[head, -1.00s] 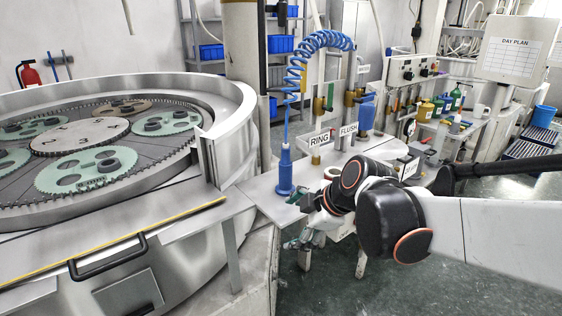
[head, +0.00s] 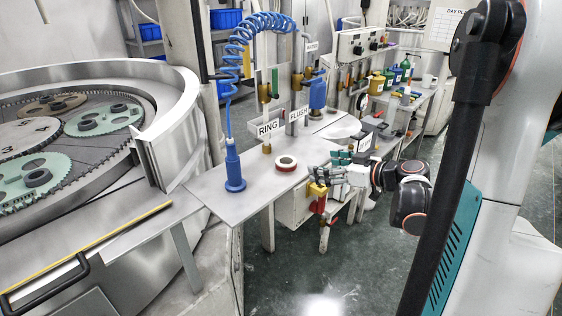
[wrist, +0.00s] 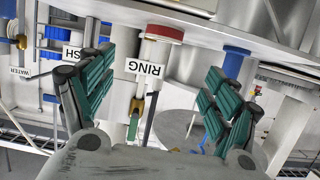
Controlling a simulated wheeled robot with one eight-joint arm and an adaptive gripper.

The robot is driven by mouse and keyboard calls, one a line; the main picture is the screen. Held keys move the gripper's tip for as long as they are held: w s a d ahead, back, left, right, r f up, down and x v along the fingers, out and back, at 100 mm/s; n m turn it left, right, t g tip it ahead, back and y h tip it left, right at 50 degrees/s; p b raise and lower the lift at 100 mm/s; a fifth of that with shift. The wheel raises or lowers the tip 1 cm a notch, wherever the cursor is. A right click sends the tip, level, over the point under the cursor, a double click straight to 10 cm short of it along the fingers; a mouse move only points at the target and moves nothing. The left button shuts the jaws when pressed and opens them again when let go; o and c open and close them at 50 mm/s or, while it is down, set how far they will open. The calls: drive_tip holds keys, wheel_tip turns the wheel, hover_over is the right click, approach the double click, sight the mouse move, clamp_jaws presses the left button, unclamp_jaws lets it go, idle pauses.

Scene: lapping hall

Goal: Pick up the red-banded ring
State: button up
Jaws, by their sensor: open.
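The red-banded ring (head: 286,163) is a short white ring with a red band. It rests on the grey table (head: 215,190), behind and to the right of a blue upright tool (head: 234,170). My gripper (head: 316,174) is to the right of the ring, apart from it, at the table's right edge, with its fingers pointing left. In the wrist view the gripper's teal finger pads (wrist: 160,68) are spread wide with nothing between them.
RING (head: 268,128) and FLUSH (head: 298,114) signs stand behind the ring. A coiled blue hose (head: 262,24) rises above the table. A red and yellow valve (head: 318,196) is just below my gripper. The big lapping machine (head: 165,110) fills the left. Floor is clear in front.

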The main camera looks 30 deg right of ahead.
drive_tip(key=b, duration=0.2)
approach(282, 160)
drive_tip(key=shift+w+r, duration=0.1)
drive_tip(key=shift+w, duration=0.15)
drive_tip(key=b+x, duration=0.1)
drive_tip(key=x, duration=0.4)
drive_tip(key=shift+a+f, duration=0.2)
drive_tip(key=shift+s+r, duration=0.1)
drive_tip(key=c, duration=1.4)
